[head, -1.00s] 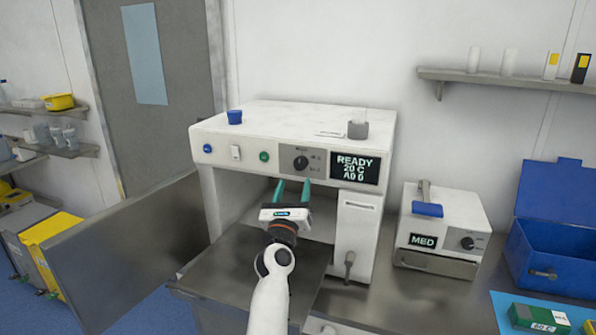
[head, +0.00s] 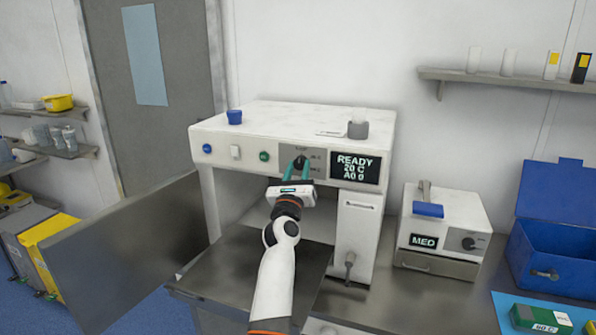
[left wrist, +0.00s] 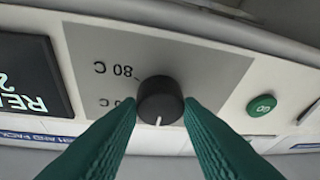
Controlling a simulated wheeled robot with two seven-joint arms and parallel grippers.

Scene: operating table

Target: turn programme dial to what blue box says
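The black programme dial (head: 299,161) sits on a grey panel (head: 318,155) on the white machine's front. In the left wrist view the dial (left wrist: 159,97) has a white mark pointing down the picture. An upside-down "80 C" label and a partly hidden second label sit beside it. My left gripper (head: 299,167) is at the dial, its two green fingers (left wrist: 160,112) apart, one on each side. I cannot tell whether they touch it. The blue box (head: 560,250) stands open at the right; I see no readable writing on it. My right gripper is not in view.
The display (head: 355,169) reads READY, 20 C, A0 0. A green GO button (left wrist: 261,106) is near the dial.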

